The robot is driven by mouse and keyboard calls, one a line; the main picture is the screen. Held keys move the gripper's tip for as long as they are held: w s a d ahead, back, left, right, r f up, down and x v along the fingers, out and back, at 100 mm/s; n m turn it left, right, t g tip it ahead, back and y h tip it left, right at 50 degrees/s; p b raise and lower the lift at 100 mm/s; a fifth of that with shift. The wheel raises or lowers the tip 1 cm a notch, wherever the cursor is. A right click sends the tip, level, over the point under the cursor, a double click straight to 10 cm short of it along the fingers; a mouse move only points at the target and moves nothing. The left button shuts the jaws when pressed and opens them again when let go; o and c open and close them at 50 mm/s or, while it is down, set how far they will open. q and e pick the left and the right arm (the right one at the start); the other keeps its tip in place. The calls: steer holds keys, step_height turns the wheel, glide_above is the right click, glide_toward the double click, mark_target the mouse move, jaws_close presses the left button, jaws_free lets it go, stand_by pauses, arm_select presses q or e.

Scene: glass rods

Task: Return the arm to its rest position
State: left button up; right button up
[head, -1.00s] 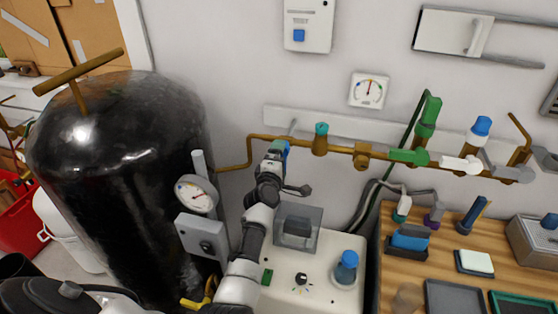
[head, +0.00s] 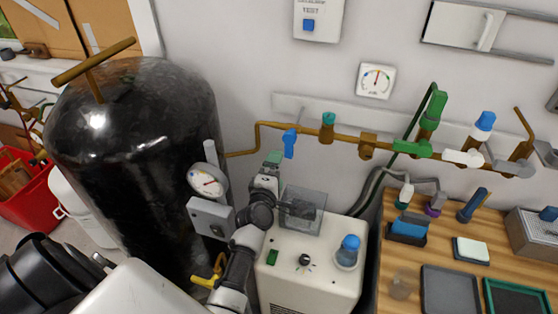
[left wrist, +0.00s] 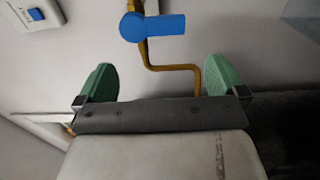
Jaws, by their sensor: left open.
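My left gripper (head: 274,158) has green fingertips and is raised in front of the wall, just left of and below a blue valve handle (head: 289,143) on the brass pipe. In the left wrist view its fingers (left wrist: 160,80) are spread wide with nothing between them. The blue handle (left wrist: 153,26) lies beyond the fingertips there, apart from them. My right gripper is in neither view.
A black tank (head: 130,150) with a brass T-handle and gauge (head: 207,181) stands left of the arm. A white machine (head: 315,275) with a clear box (head: 300,210) is beside the forearm. The brass pipe (head: 340,138) runs along the wall. A wooden bench (head: 390,262) is at right.

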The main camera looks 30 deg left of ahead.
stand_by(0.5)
arm_select(q)
steer(key=s+d+f+m+g+h+b, duration=0.1)
steer(key=s+d+f+m+g, duration=0.3)
steer(key=f, duration=0.7)
steer(key=s+d+f+m+g+h+b, duration=0.15)
steer(key=s+f+m, duration=0.35)
steer(key=f, duration=0.6)
steer(key=s+d+f+m+g+h, duration=0.2)
steer(key=s+d+f+m+g, duration=0.3)
steer(key=f, duration=0.6)
steer(key=s+f+m+g, duration=0.2)
steer(key=s+f, duration=0.3)
steer(key=s, duration=0.6)
steer(key=s+a+f+m+g+b, duration=0.1)
steer(key=s+f+m, duration=0.3)
steer(key=s, duration=0.8)
steer(key=s+a+f+m+g+b, duration=0.1)
steer(key=s+f+m+g, duration=0.2)
steer(key=s+f, duration=0.5)
steer(key=s, duration=0.3)
steer(key=shift+s+f+m, duration=0.25)
steer(key=shift+s+m, duration=0.05)
steer(key=shift+s, duration=0.1)
steer(key=shift+y, duration=0.25)
